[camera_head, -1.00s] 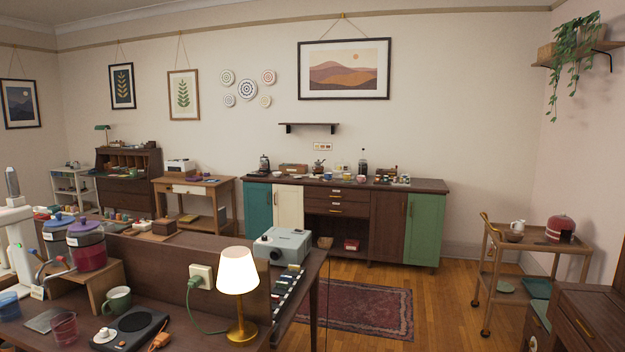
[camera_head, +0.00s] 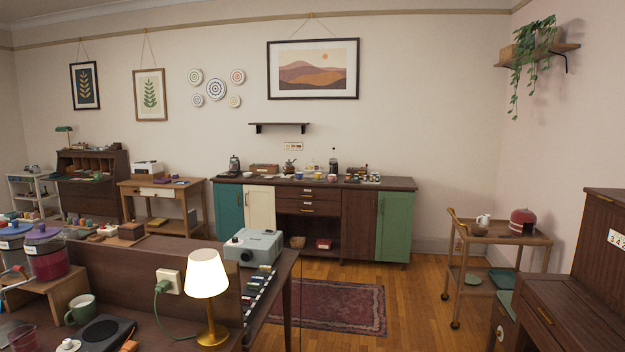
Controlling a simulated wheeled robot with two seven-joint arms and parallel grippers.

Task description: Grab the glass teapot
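No teapot in view is clearly of glass. A small teapot-like vessel (camera_head: 291,166) stands on the long sideboard (camera_head: 400,184) against the back wall, too small to tell its material. A dark-topped jar or pot (camera_head: 234,164) stands at the sideboard's left end, and a tall dark press-like vessel (camera_head: 333,166) stands right of its middle. A white pot (camera_head: 483,220) stands on the wooden cart (camera_head: 497,238) at the right. Neither of my grippers is in view.
A dark desk (camera_head: 170,335) with a lit lamp (camera_head: 207,275), green mug (camera_head: 80,309) and grey projector (camera_head: 253,247) fills the lower left. A dark cabinet (camera_head: 585,290) stands at the lower right. Open wooden floor (camera_head: 410,300) and a red rug (camera_head: 330,306) lie between.

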